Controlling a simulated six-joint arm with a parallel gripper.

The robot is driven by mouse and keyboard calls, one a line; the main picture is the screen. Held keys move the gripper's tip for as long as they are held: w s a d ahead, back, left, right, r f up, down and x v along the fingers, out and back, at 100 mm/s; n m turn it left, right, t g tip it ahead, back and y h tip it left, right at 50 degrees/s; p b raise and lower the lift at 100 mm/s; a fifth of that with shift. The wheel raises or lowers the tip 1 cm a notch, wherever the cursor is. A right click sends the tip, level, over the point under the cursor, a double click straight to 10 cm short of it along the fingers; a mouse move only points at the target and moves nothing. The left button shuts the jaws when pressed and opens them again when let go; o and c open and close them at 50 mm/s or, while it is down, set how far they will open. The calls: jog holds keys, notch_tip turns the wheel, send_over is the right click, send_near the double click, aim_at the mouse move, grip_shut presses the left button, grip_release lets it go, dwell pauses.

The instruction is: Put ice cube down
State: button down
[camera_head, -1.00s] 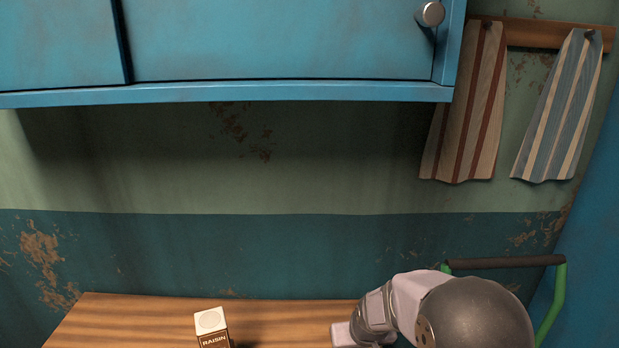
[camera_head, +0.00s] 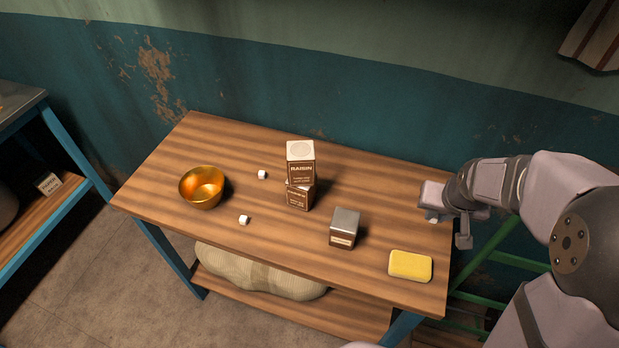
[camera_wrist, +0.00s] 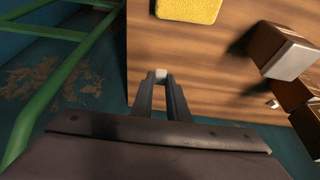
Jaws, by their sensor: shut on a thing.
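My gripper (camera_wrist: 162,82) is shut on a small whitish ice cube (camera_wrist: 160,74), held between its fingertips in the wrist view. In the head view my gripper (camera_head: 433,214) is at the right end of the wooden table (camera_head: 230,145); the held cube cannot be made out there. From these views I cannot tell how high the cube is above the table. Two more small white cubes lie on the table, one (camera_head: 262,174) left of the raisin box and one (camera_head: 243,219) nearer the front edge.
A golden bowl (camera_head: 202,188) stands at the table's left. A grey-topped brown box (camera_head: 344,228) and a yellow sponge (camera_head: 410,265) are front right. A green frame (camera_head: 500,255) stands beside the table's right end.

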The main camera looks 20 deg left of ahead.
jog(key=w+a+r+n+y+b, duration=0.1)
jog(key=a+r+b, duration=0.1)
jog(key=a, duration=0.5)
jog(key=w+a+r+n+b, duration=0.1)
jog(key=a+b, duration=0.2)
jog(key=a, duration=0.4)
notch_tip(320, 180, up, 6)
jog(key=r+n+b, duration=0.1)
jog(key=n+b, duration=0.1)
jog(key=b, duration=0.2)
send_over(317, 218)
jog(key=s, duration=0.2)
jog(key=shift+y, duration=0.3)
jog(key=f, duration=1.8)
jog(key=shift+w+d+f, duration=0.25)
jog(key=shift+f, duration=0.05)
jog(key=shift+f, duration=0.2)
jog(key=c, duration=2)
grip_release()
jog(key=shift+r, duration=0.1)
jog(key=shift+r, duration=0.1)
